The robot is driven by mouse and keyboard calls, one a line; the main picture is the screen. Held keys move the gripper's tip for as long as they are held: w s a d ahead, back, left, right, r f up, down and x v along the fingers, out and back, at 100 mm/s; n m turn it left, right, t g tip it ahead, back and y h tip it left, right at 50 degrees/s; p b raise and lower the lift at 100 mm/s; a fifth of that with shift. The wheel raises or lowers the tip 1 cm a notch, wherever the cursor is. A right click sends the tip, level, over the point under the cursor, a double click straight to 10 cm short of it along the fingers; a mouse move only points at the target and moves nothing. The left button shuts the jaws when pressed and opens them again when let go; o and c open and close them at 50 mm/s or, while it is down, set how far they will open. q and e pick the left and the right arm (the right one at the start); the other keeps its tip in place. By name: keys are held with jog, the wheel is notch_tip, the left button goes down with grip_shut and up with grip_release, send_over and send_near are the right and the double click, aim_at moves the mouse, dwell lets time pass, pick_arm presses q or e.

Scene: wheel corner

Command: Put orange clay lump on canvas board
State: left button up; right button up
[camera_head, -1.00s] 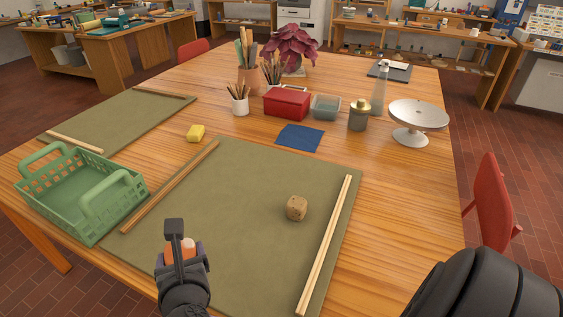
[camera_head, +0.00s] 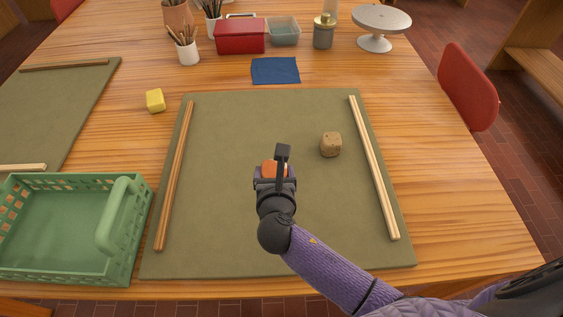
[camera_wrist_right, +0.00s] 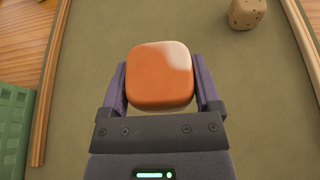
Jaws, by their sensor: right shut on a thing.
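The orange clay lump (camera_wrist_right: 158,78) is a rounded block between the two fingers of my right gripper (camera_head: 275,172), which is shut on it. In the head view part of the lump (camera_head: 268,168) shows beside the dark wrist part, the rest hidden. The canvas board (camera_head: 235,140) is a large olive-green sheet on the wooden table. The gripper and lump are over its middle; I cannot tell how much gap is below the lump. A tan clay cube (camera_head: 331,144) sits on the board, right of the gripper. My left gripper is not in view.
Wooden strips lie along the board's left (camera_head: 175,175) and right (camera_head: 374,165) sides. A green basket (camera_head: 75,235) stands at the left. The board around the gripper is largely clear.

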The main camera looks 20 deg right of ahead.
notch_tip(320, 180, down, 7)
jog(key=b, duration=0.4)
jog(key=shift+s+d, duration=0.1)
notch_tip(320, 180, down, 3)
jog(key=shift+r+b, duration=0.1)
jog(key=shift+b, duration=1)
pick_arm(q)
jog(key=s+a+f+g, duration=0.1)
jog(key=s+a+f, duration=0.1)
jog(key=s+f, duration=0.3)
pick_arm(e)
jog(key=o, duration=1.3)
jog(key=shift+r, duration=0.15)
jog(key=p+v, duration=0.4)
jog(key=v, duration=0.7)
jog(key=shift+s+r+p, duration=0.1)
jog(key=shift+s+p, duration=0.15)
jog(key=shift+p, duration=0.05)
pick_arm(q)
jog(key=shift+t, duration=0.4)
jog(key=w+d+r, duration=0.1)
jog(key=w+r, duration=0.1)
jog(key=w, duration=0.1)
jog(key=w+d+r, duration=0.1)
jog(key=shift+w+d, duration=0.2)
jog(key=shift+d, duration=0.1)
pick_arm(e)
jog(key=shift+s+a, duration=0.2)
